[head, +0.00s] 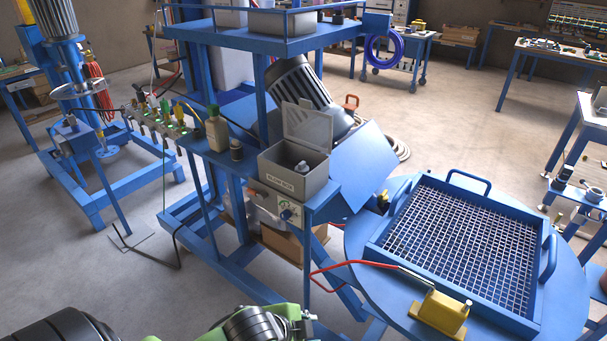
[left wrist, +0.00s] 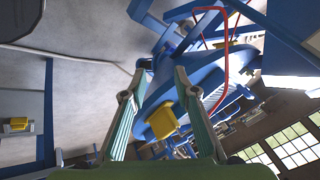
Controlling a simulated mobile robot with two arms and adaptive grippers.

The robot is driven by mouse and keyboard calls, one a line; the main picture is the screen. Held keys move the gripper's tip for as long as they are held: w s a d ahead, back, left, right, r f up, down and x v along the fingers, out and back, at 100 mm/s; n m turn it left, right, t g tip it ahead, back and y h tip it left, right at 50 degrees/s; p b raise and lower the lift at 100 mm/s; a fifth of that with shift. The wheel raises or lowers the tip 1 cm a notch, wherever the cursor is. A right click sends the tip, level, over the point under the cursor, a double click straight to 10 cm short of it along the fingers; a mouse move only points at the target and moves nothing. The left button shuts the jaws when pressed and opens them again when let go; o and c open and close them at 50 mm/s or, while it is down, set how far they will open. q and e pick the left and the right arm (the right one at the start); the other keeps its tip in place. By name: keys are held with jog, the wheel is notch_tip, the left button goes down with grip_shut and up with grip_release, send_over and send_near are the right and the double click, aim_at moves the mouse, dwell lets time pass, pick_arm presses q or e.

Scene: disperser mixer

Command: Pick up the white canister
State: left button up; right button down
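A small white canister (head: 302,168) with a grey top stands partly hidden inside an open grey box (head: 294,180) on the blue frame's shelf. I cannot make out the canister in that view. Part of my arm shows at the bottom of the head view, well in front of the box. My right gripper is in neither view.
The box's lid (head: 307,124) stands raised at its back. A small black-capped jar (head: 237,149) stands left of the box. Grey floor (head: 100,265) is open at left.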

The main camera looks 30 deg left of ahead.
pick_arm(q)
jog(key=w+a+r+m+t+h, duration=0.1)
jog(key=w+a+r+m+t, duration=0.1)
jog(key=w+r+m, duration=0.7)
jog(key=m+t+y, duration=0.1)
jog(key=m+t, duration=0.2)
jog(key=m, duration=1.4)
send_near(302, 164)
jog(key=p+x, duration=0.4)
jog(key=x, duration=0.3)
jog(key=shift+w+a+f, duration=0.15)
jog(key=shift+w, duration=0.2)
jog(key=shift+w+f, duration=0.2)
jog(key=shift+w, duration=0.1)
jog(key=shift+s, duration=0.1)
jog(key=shift+c, duration=0.4)
grip_shut()
